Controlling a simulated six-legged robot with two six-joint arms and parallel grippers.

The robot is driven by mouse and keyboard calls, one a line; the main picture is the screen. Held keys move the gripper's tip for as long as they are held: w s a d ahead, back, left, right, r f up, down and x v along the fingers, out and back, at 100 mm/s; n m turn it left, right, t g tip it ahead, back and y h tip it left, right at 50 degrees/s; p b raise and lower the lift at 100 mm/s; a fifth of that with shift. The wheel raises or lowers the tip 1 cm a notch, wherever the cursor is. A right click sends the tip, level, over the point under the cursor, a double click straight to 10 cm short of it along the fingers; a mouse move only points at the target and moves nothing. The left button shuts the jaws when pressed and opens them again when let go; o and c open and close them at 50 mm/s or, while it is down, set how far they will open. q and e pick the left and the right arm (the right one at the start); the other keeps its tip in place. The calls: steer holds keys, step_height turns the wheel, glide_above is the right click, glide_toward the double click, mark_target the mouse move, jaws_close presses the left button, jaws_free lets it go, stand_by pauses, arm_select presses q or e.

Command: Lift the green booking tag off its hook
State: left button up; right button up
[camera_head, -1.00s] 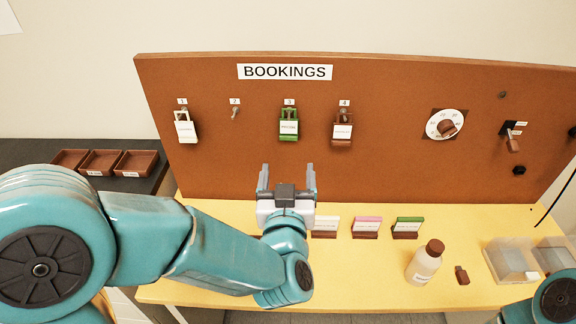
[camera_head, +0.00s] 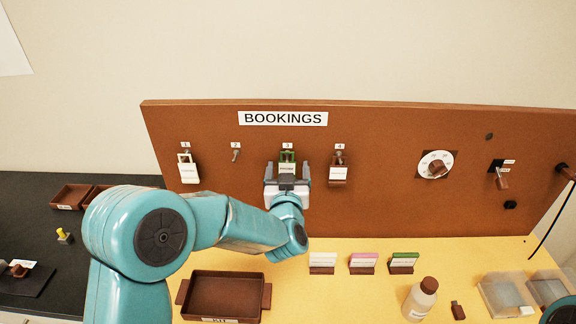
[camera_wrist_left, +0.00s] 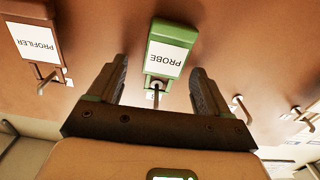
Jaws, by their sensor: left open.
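The green booking tag (camera_head: 288,157) hangs on the hook under number 3 of the brown BOOKINGS board (camera_head: 385,195). In the left wrist view the tag (camera_wrist_left: 172,42) appears upside down, with a white label reading PROBE, and its hook (camera_wrist_left: 157,87) shows at its ring end. My left gripper (camera_head: 288,170) is open in front of the board, overlapping the tag's lower part in the head view. In the wrist view the fingers of the left gripper (camera_wrist_left: 158,70) stand apart on either side of the tag's hook end, with no clear contact. My right gripper is out of view.
A brown tag (camera_head: 339,174) hangs on hook 4, close to the right; it reads PROFILER in the wrist view (camera_wrist_left: 38,42). A white tag (camera_head: 188,170) hangs on hook 1; hook 2 (camera_head: 236,155) is empty. A brown tray (camera_head: 183,300) and bottle (camera_head: 420,299) stand on the yellow table.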

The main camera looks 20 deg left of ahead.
arm_select(q)
steer(key=shift+a+r, duration=0.1)
steer(key=shift+a, duration=0.1)
steer(key=shift+w, duration=0.15)
steer(key=shift+d, duration=0.1)
steer(key=c, duration=1)
steer(key=shift+c, duration=0.6)
jaws_close()
steer(key=shift+s+d+r, duration=0.15)
steer(key=shift+s+r, duration=0.35)
steer(key=shift+s, duration=0.25)
